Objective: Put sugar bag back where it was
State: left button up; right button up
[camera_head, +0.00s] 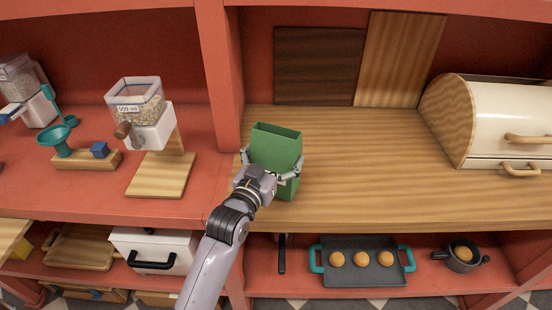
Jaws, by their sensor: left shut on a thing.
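The green bag (277,144), which I take to be the sugar bag, is upright with its open top showing, near the left end of the wooden counter. My left gripper (270,172) reaches in from the front with a finger on each side of the bag and is shut on it. The gripper and wrist hide part of the bag's lower front. I cannot tell whether its base touches the counter. My right gripper is not in view.
A red upright (222,60) stands just left of the bag. The wooden counter (365,165) is clear to its right, up to a bread box (500,120). A grain dispenser (148,118) stands left. A tray of buns (361,274) is on the shelf below.

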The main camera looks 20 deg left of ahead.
pick_arm(q)
jog(key=shift+f, duration=0.6)
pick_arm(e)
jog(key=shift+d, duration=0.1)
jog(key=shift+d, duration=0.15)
pick_arm(q)
jog(key=o, duration=1.1)
jog(key=shift+f, duration=0.15)
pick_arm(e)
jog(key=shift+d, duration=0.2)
pick_arm(q)
jog(key=shift+s, duration=0.35)
jog(key=s, duration=0.3)
jog(key=s+a+b, duration=0.1)
jog(key=s, duration=0.3)
jog(key=s+b, duration=0.1)
jog(key=s, duration=0.3)
jog(key=shift+s+a, duration=0.15)
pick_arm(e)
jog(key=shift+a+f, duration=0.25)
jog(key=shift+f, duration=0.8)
